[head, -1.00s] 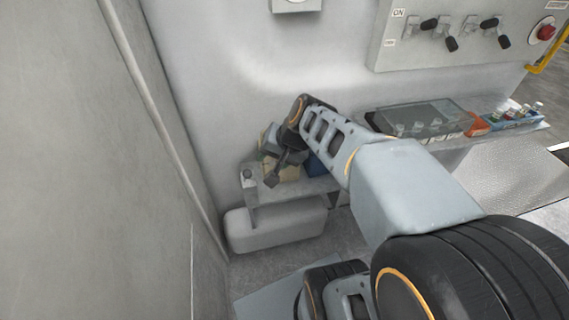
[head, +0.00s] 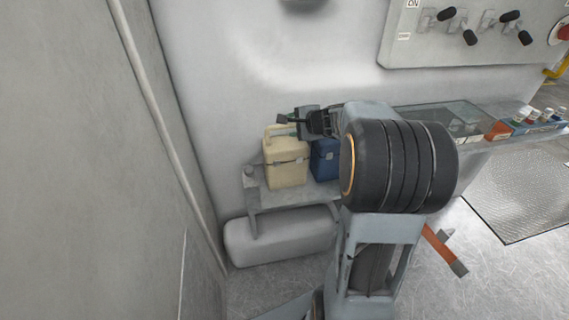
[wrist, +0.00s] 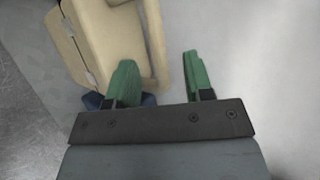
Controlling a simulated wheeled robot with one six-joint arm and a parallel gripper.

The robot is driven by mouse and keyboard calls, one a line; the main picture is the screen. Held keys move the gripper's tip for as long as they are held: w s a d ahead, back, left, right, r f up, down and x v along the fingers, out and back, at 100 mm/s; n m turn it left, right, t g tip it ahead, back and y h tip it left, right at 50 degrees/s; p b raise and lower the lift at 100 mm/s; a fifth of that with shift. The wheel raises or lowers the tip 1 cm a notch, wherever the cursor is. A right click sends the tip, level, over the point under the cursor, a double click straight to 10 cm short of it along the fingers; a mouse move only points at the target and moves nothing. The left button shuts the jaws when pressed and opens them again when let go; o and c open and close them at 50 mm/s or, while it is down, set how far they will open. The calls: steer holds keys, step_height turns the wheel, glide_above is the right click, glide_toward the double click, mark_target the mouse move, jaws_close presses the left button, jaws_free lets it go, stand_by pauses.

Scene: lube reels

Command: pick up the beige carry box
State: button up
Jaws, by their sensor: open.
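The beige carry box (head: 287,165) stands upright on a grey shelf at the left end of the wall in the head view, with its handle on top and a latch on its front. In the wrist view the beige box (wrist: 100,45) fills the upper left, with its handle (wrist: 155,45) beside it. My gripper (wrist: 160,75) is open, with green fingers. One finger lies by the box lid and the other lies beyond the handle, over the pale wall. I cannot tell whether either finger touches it. In the head view my gripper (head: 287,119) is just above the box top.
A blue box (head: 325,160) stands right beside the beige one, partly hidden by my arm. The grey shelf (head: 290,196) sits above a rounded white tank (head: 280,238). A glass-lidded case (head: 440,117) and small bottles (head: 540,115) lie further right. A wall rises at left.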

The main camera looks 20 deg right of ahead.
mark_target(285, 126)
steer(key=shift+x, duration=2.95)
steer(key=shift+s+f, duration=0.1)
steer(key=shift+f, duration=0.05)
steer(key=shift+c, duration=0.2)
jaws_close()
